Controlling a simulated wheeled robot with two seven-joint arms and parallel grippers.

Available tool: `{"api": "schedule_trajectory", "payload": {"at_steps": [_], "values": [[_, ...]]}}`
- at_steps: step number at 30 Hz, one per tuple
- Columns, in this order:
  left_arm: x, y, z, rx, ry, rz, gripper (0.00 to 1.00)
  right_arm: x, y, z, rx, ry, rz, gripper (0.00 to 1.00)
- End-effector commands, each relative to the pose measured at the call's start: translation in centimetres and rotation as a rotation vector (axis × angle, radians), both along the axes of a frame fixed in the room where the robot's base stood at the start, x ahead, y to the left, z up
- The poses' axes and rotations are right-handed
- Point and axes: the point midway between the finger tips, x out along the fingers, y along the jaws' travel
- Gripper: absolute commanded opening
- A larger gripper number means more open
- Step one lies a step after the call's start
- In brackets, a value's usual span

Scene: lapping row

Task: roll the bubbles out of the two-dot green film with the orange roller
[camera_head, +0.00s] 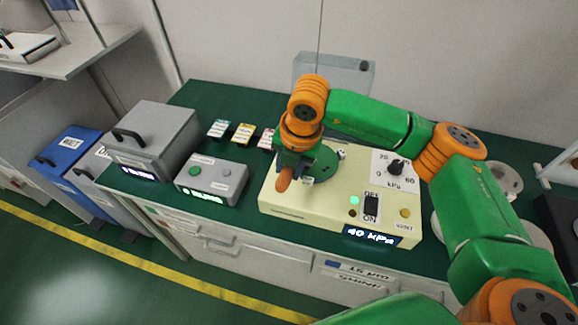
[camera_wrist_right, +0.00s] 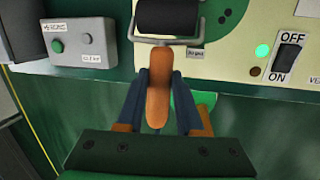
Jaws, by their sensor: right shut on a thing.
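In the right wrist view my right gripper (camera_wrist_right: 158,105) is shut on the orange handle (camera_wrist_right: 158,88) of the roller. The roller's dark cylinder (camera_wrist_right: 166,16) sits in a metal frame over the cream box's top, at the edge of a green film (camera_wrist_right: 228,22) with dark dots. In the head view the orange handle (camera_head: 284,180) shows below my right gripper (camera_head: 290,160). The round green film (camera_head: 325,166) lies on the cream box (camera_head: 280,203), partly hidden by my wrist. I cannot tell whether the cylinder touches the film, and its bubbles are not clear. My left gripper is out of view.
The cream box has a dial (camera_head: 395,167), an OFF/ON switch (camera_head: 371,206), a lit green lamp and a display reading 40 kPa (camera_head: 372,237). A grey button box (camera_head: 211,182), a grey handled case (camera_head: 150,140) and small coloured cards (camera_head: 243,133) stand left on the green bench (camera_head: 215,95).

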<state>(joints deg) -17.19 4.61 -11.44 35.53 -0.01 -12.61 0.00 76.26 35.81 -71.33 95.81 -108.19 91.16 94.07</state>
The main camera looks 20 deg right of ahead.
Motion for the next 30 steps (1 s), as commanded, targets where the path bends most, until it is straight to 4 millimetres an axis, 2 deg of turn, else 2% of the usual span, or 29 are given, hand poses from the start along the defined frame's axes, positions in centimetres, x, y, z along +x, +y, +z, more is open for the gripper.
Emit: {"api": "schedule_trajectory", "payload": {"at_steps": [14, 30], "values": [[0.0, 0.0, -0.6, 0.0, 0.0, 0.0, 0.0, 0.1, -0.1, -0.5, 0.001, -0.001, 0.0, 0.0], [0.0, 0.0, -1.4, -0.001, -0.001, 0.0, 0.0, 2.5, -1.7, -0.6, 0.0, 0.0, -0.001, 0.0]]}}
